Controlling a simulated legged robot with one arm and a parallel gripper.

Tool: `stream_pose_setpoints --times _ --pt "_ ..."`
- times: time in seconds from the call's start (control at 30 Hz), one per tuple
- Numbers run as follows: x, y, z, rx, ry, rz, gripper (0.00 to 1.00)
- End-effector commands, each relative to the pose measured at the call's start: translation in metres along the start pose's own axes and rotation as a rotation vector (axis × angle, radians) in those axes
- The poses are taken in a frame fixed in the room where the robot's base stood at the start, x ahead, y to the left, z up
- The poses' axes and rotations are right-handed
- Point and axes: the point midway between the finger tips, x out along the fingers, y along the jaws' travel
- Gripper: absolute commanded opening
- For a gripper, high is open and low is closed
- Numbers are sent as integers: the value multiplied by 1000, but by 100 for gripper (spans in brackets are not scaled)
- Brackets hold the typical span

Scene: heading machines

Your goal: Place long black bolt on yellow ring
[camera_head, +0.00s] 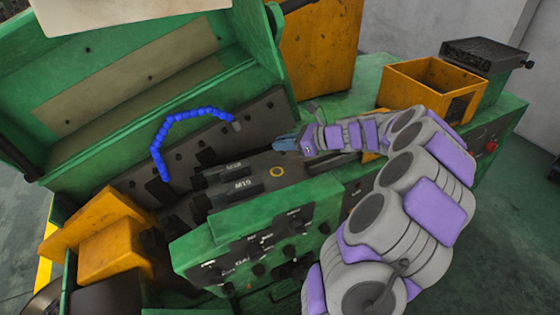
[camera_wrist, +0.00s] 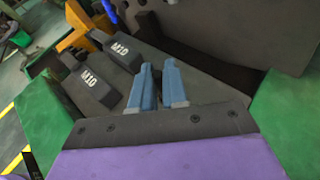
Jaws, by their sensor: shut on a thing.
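The yellow ring (camera_head: 277,171) is a small thin circle on the dark grey machine bed, right of the dark labelled blocks in the head view. My gripper (camera_head: 284,142) has blue fingers and is just above the ring in that picture. In the wrist view, the two blue fingers of my gripper (camera_wrist: 159,84) are close together over the grey bed, with a narrow gap between them. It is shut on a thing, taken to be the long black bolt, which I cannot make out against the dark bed. The ring does not show in the wrist view.
Two dark labelled blocks stand on the bed; one is the front block (camera_head: 240,184). A blue segmented hose (camera_head: 188,116) arches behind them. A green control panel (camera_head: 262,235) stands in front. An orange open box (camera_head: 400,90) sits at the back right.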

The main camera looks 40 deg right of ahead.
Motion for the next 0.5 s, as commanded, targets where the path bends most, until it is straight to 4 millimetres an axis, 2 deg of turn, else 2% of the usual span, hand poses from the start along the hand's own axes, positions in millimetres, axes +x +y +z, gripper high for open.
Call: stream_pose_setpoints --times 0.03,0.2,0.3,0.5 --pt "7 5 -7 1 2 2 0" --pt "16 12 -15 -10 5 0 0" --pt "17 8 -23 -7 3 0 0" --pt "22 -4 -55 6 -2 2 0"
